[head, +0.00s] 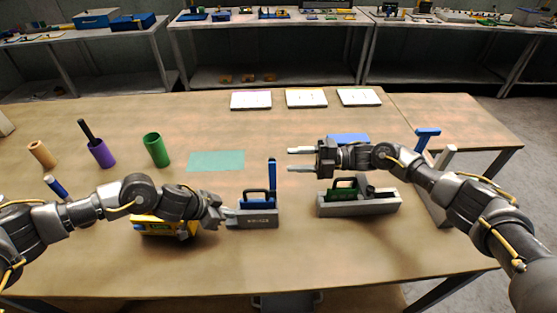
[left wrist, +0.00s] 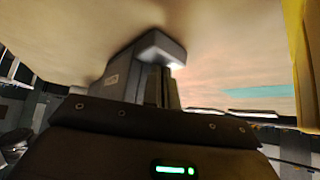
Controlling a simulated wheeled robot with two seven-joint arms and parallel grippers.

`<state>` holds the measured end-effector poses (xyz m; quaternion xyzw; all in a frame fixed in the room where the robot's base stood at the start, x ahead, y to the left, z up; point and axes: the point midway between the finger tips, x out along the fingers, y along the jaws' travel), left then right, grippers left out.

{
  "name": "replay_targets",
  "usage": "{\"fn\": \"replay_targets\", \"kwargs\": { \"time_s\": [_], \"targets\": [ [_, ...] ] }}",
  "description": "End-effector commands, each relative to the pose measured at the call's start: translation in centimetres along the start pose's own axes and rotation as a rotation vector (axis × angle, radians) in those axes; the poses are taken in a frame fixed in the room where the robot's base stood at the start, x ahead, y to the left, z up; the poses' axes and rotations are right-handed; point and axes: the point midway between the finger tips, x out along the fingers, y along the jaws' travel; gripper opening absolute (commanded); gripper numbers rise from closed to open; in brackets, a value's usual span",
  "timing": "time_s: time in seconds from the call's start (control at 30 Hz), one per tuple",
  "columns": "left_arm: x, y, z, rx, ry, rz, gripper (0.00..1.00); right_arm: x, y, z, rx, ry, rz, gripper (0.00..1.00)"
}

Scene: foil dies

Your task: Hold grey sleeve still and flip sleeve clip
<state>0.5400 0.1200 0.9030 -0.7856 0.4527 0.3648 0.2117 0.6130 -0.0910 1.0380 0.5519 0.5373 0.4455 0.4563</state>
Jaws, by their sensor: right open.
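A grey sleeve (head: 262,220) with dark lettering on its front stands on the table, centre, in the head view. A dark blue handle (head: 254,195) sits on it, and a blue upright lever (head: 272,173) rises at its right end. My left gripper (head: 229,213) is at the sleeve's left end; its fingers are partly hidden, and I cannot tell how closely they hold it. The left wrist view shows a grey labelled block (left wrist: 118,75) close ahead of the gripper, dark and cropped. My right gripper (head: 300,160) is open and empty, above and right of the lever.
A light grey block (head: 375,207) with a green handle stands to the right. A yellow box (head: 150,227) is behind my left forearm. Purple (head: 102,153), green (head: 156,150) and tan (head: 41,154) cylinders stand left. A teal mat (head: 216,161) lies flat behind the sleeve. The front table is clear.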

Motion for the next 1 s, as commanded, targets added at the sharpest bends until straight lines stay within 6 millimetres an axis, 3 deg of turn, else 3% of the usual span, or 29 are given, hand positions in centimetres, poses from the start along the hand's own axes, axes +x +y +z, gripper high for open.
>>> {"fn": "replay_targets", "kwargs": {
  "time_s": [0.1,0.3,0.67,1.0],
  "targets": [
    [0.2,0.1,0.4,-0.001,-0.008,0.002,0.00,-1.8,0.0,0.0,0.000,-0.001,-0.001,0.42],
    [0.2,0.1,0.4,-0.001,-0.008,0.003,0.00,-3.1,0.0,0.0,-0.001,0.000,0.000,0.42],
    [0.1,0.1,0.3,-0.001,-0.008,0.003,0.00,-3.2,0.1,0.0,-0.001,0.000,0.000,0.42],
    [-1.7,0.1,-1.3,-0.001,-0.004,0.002,0.00,-3.1,2.6,-0.5,-0.001,0.001,0.000,0.42]
  ]
}}
